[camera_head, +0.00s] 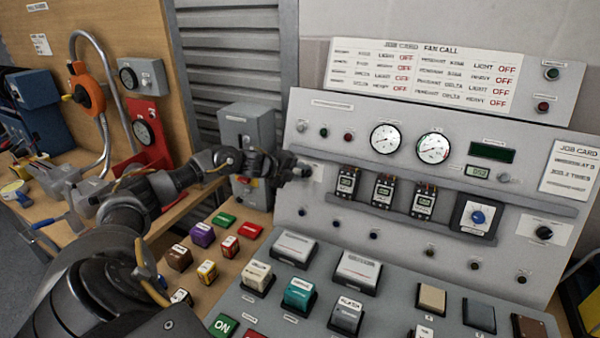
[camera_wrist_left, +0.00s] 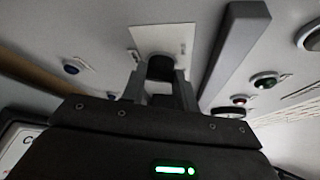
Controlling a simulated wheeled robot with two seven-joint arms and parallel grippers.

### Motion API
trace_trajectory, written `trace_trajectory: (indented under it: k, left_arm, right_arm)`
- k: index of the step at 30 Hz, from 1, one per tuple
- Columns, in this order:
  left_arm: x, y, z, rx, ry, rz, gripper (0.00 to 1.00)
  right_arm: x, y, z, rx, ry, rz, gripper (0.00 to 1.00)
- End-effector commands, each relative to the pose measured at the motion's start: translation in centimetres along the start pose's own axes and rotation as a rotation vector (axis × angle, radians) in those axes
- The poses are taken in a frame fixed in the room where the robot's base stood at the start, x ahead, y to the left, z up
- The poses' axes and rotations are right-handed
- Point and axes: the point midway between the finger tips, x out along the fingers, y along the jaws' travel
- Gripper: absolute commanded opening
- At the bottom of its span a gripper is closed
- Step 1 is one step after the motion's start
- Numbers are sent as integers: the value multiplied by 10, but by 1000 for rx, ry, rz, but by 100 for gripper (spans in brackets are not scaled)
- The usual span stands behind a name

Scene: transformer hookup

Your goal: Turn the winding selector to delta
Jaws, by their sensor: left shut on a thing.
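My left gripper (camera_head: 299,171) is at the left end of the upright control panel. Its fingers, which also show in the left wrist view (camera_wrist_left: 158,84), are shut on a dark round knob (camera_wrist_left: 160,67). This knob sits on a white plate (camera_wrist_left: 177,36) fixed to the panel; the plate also shows just right of the gripper in the head view (camera_head: 318,172). The fingers hide much of the knob, so its pointer and the plate's markings cannot be read. I take it as the winding selector. My right gripper is not in view.
A ledge (camera_head: 455,182) with several small meters runs across the panel right of the gripper. A blue dial (camera_head: 478,217) and another black knob (camera_head: 544,233) are at the far right. Labelled blocks and buttons cover the desk below. A grey box (camera_head: 243,132) stands behind my arm.

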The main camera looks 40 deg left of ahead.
Motion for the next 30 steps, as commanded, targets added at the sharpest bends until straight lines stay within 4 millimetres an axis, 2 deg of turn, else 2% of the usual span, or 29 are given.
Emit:
trace_trajectory:
  k: [6,15,30]
  left_arm:
    - [0,-4,0,143,1,81,7]
    - [0,-4,-1,267,1,153,7]
    - [1,-2,-1,308,2,177,7]
  right_arm:
    - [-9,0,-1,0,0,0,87]
    - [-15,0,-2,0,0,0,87]
    - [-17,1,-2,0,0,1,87]
